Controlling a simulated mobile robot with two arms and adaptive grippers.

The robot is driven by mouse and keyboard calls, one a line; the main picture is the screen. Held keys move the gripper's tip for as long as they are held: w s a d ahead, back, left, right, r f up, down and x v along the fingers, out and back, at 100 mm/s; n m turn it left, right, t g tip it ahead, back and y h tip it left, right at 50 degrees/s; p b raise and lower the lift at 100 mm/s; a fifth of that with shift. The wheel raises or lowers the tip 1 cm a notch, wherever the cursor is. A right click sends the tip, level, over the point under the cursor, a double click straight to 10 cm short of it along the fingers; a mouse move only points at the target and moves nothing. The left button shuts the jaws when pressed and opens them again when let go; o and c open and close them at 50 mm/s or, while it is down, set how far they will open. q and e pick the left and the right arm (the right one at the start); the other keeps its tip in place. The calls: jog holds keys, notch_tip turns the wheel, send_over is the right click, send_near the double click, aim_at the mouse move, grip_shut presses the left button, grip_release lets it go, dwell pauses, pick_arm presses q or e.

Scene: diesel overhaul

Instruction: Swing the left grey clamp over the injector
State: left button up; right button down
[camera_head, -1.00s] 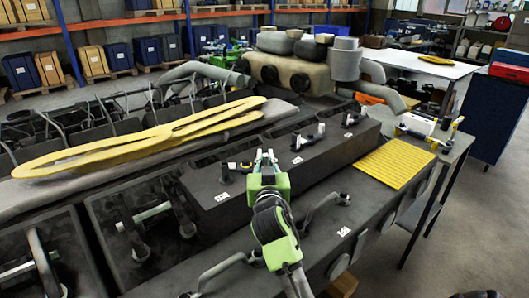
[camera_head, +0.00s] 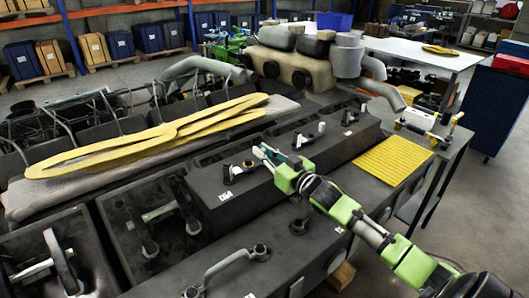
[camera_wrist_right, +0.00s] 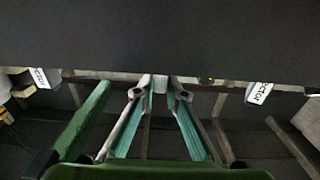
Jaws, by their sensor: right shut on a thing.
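My right gripper (camera_head: 266,155) reaches in from the right to the left station on the dark engine block. In the right wrist view its fingers close on a small light-grey piece (camera_wrist_right: 160,83), which looks like an end of the left grey clamp. In the head view a dark fitting with a yellowish ring (camera_head: 231,170), at the injector position, stands just left of the fingertips. The fingers hide part of the clamp, so I cannot tell its exact angle over the injector. My left gripper is not in view.
Two more clamp stations, a middle one (camera_head: 299,140) and a right one (camera_head: 348,118), stand farther along the block. A yellow ribbed mat (camera_head: 394,161) lies at the right. Yellow long parts (camera_head: 150,140) lie behind. A curved pipe handle (camera_head: 232,258) rises in front.

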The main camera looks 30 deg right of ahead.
jog(key=shift+r, duration=0.15)
dwell(0.3)
jog(key=c, duration=2.2)
grip_release()
jog(key=shift+o, duration=0.8)
jog(key=shift+w+f, duration=0.2)
jog(key=shift+w, duration=0.05)
jog(key=shift+s, duration=0.2)
jog(key=s+d, duration=0.1)
jog(key=s, duration=1)
jog(key=shift+s, duration=0.35)
